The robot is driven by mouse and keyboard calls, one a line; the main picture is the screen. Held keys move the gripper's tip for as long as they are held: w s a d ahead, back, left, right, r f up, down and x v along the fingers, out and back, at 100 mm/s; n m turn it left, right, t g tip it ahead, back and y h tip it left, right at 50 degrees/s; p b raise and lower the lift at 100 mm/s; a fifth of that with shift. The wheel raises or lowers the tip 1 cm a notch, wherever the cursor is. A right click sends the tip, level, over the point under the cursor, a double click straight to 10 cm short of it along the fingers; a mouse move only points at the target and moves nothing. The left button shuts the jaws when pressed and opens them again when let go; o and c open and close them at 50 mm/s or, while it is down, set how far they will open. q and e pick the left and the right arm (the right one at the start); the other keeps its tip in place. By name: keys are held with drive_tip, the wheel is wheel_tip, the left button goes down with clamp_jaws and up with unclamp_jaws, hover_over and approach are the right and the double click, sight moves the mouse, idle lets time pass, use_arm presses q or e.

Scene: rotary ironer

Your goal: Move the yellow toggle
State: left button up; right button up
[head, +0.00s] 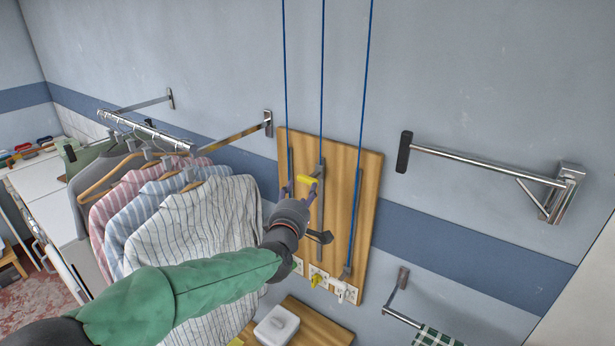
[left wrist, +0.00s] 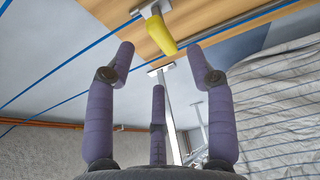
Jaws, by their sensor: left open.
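A yellow toggle (head: 308,179) sits on a grey slotted upright on a wooden board (head: 366,190) fixed to the wall. In the left wrist view the yellow toggle (left wrist: 161,36) is a stubby handle on a pale bracket, just beyond and between my fingertips. My left gripper (head: 301,190) is open, with its fingers reaching up to the toggle from below. In the left wrist view its purple fingers (left wrist: 161,58) are spread and hold nothing. No contact with the toggle shows. My right gripper is not in view.
Blue cords (head: 322,80) run up from the board. Striped shirts (head: 195,225) hang on a rail close left. A metal wall bar (head: 480,163) juts out at right. A white box (head: 277,326) stands below.

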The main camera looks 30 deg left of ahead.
sight(307, 181)
use_arm(q)
drive_tip(key=shift+p+x, duration=0.95)
drive_tip(key=shift+x, duration=2.9)
clamp_jaws()
